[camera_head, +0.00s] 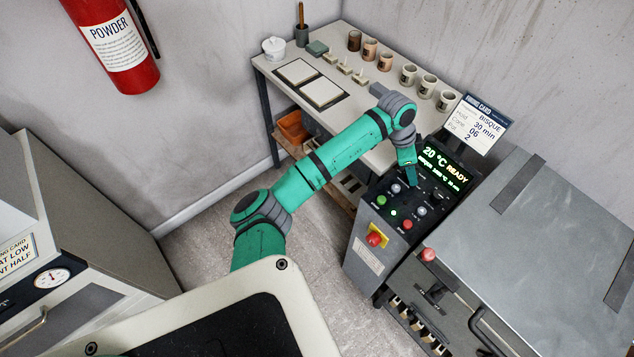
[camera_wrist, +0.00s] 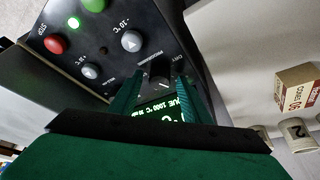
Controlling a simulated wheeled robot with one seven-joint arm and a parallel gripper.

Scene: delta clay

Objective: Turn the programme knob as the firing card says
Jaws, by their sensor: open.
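The firing card (camera_head: 478,122) stands behind the control panel and reads Bisque, Hold 30 min, Cone 06, Pos. 2. The kiln's panel display (camera_head: 444,168) reads 20 °C READY, with a smaller bisque line below. In the wrist view the black programme knob (camera_wrist: 159,74) sits on the dark panel, between the tips of my gripper (camera_wrist: 160,82). My gripper's fingers are open, one on each side of the knob; whether they touch it is unclear. In the head view my gripper (camera_head: 411,177) points down at the panel and hides the knob. The knob's pointer setting is not readable.
Close to the knob are a grey button (camera_wrist: 131,41), another grey button (camera_wrist: 90,71) and the red stop button (camera_wrist: 54,43). A red emergency knob (camera_head: 375,239) juts from the panel's front. A table with cups (camera_head: 408,74) stands behind; the kiln lid (camera_head: 540,225) is at right.

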